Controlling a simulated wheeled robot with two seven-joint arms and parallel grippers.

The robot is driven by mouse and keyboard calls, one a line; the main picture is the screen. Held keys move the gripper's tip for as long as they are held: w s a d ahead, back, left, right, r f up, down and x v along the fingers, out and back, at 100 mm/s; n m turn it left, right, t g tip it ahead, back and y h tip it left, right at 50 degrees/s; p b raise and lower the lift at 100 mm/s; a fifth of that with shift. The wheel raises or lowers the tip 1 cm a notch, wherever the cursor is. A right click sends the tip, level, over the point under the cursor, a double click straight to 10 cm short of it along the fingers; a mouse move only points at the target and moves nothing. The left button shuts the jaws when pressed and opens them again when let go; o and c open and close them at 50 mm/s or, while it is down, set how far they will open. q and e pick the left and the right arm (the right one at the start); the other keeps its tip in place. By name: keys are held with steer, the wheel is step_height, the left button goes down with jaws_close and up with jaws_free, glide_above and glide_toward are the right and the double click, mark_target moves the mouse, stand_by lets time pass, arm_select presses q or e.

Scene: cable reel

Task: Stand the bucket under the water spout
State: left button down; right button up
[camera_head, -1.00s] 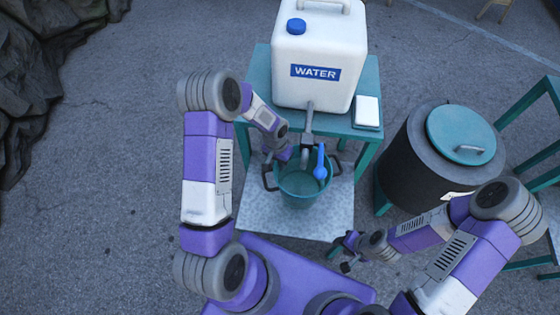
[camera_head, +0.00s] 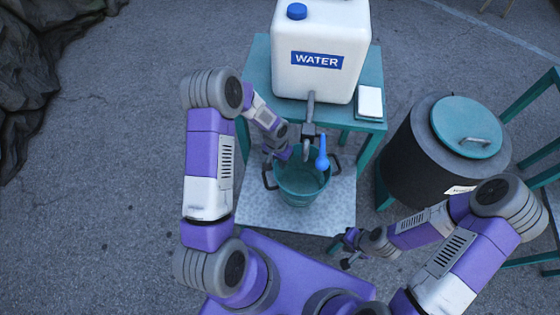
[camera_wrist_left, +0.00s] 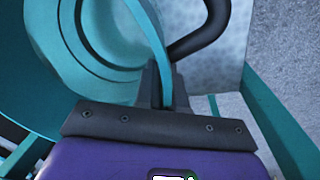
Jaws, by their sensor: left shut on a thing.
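The teal bucket (camera_head: 300,189) stands upright on the pale speckled mat (camera_head: 335,215), with dark side handles. The water spout (camera_head: 308,130) comes down from the white water container (camera_head: 318,50), and its end hangs over the back part of the bucket's opening. A blue lever (camera_head: 322,155) hangs beside the spout. My left gripper (camera_head: 284,156) is at the bucket's back left rim. In the left wrist view it is shut on the rim (camera_wrist_left: 163,50), beside a dark handle (camera_wrist_left: 205,35). My right gripper (camera_head: 345,247) is apart from the bucket, low at the right; its fingers look spread.
A teal table (camera_head: 258,75) bears the container and a small white block (camera_head: 370,102). A dark barrel with a teal lid (camera_head: 467,125) stands at the right among teal frames. The mat is bare around the bucket.

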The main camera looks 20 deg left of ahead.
arm_select(q)
steer(key=shift+f+b, duration=0.45)
steer(key=shift+f, duration=0.1)
steer(key=c, duration=1.1)
jaws_free()
steer(key=shift+c, duration=0.2)
step_height(320, 180, up, 8)
steer(key=p, duration=0.2)
steer(key=shift+a+f, duration=0.2)
steer(key=shift+a, duration=0.2)
